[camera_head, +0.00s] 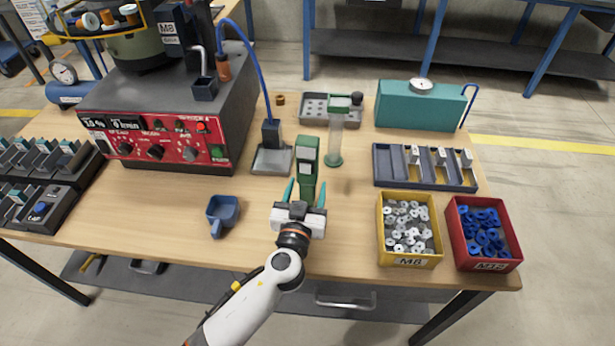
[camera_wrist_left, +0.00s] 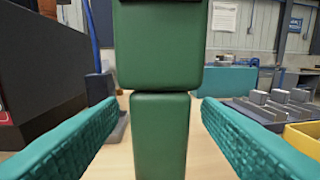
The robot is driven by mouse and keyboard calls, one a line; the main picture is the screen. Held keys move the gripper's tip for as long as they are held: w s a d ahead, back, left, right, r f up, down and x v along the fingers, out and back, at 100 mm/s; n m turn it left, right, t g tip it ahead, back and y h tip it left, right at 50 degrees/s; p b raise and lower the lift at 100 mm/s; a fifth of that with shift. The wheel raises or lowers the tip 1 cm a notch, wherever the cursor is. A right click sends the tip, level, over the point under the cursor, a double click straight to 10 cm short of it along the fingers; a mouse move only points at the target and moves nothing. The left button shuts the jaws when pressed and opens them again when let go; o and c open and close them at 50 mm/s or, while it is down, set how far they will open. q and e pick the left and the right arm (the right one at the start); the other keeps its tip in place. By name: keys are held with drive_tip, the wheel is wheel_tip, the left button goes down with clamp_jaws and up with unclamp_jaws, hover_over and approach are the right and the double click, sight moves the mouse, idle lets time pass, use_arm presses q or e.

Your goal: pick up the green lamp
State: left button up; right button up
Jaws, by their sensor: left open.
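The green lamp (camera_head: 307,160) stands upright near the middle of the table, a tall green body with a wider upper block. It fills the middle of the left wrist view (camera_wrist_left: 160,130), where its top and foot are cut off. My left gripper (camera_head: 305,192) is open at the near side of the lamp's lower part. Its two teal fingers show left and right of the lamp, with a gap on each side. I cannot tell how far the fingertips reach along the lamp. My right gripper is not in view.
A grey stand (camera_head: 271,160) is at left. A blue scoop (camera_head: 222,212), yellow bin (camera_head: 410,259), red bin (camera_head: 487,264) and slotted tray (camera_head: 390,180) stand around. The red-fronted feeder (camera_head: 155,140) is at left.

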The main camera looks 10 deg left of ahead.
sight(306, 160)
use_arm(q)
drive_tip(key=c, duration=1.2)
wheel_tip(306, 160, up, 10)
drive_tip(key=shift+r+p, duration=0.1)
drive_tip(key=shift+p, duration=0.95)
drive_tip(key=shift+f, duration=0.2)
drive_tip(key=shift+f+b, duration=4.85)
drive_tip(key=shift+b, duration=0.2)
drive_tip(key=shift+f, duration=0.1)
